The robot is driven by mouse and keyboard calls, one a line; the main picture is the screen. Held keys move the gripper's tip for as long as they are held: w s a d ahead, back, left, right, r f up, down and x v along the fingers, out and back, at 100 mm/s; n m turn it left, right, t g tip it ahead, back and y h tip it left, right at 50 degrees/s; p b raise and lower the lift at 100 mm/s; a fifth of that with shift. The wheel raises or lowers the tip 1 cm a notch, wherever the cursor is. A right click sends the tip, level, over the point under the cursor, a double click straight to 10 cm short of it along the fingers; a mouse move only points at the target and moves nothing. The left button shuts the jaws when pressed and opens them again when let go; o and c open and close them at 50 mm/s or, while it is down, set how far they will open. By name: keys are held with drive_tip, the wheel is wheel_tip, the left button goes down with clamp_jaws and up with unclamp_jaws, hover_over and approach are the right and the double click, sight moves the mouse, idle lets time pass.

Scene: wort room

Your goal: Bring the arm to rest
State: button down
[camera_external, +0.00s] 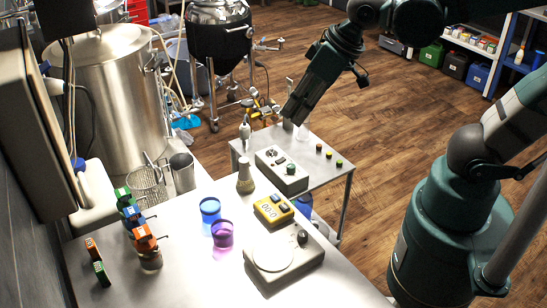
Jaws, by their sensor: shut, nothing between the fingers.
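My arm comes in from the upper right, and its dark green forearm slants down to the left. My gripper (289,124) is at its lower end, above the back edge of the small side table (325,180). It is small in this view; it looks shut and empty. It seems apart from the grey control box (281,170) below it. My arm's base stands at the right, off the tables.
The main bench (190,270) holds a blue cup (210,211), a purple cup (222,234), a yellow meter (273,210), a hotplate-like device (283,258) and orange and green clips (142,238). Steel tanks (110,95) stand behind. Open wooden floor (400,110) lies right.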

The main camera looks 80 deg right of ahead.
drive_tip(key=shift+s+a+r+n+t, duration=0.25)
drive_tip(key=shift+s+a+n, duration=0.1)
drive_tip(key=shift+s+a, duration=0.25)
drive_tip(key=shift+s+a+r+n+t, duration=0.3)
drive_tip(key=shift+s+a+n, duration=0.1)
drive_tip(key=shift+a, duration=0.25)
drive_tip(key=shift+s+a+r+n+t, duration=0.25)
drive_tip(key=shift+s+a+n, duration=0.1)
drive_tip(key=shift+s+a, duration=0.25)
drive_tip(key=c, duration=3.2)
unclamp_jaws()
drive_tip(key=shift+w, duration=0.1)
drive_tip(key=shift+c, duration=0.2)
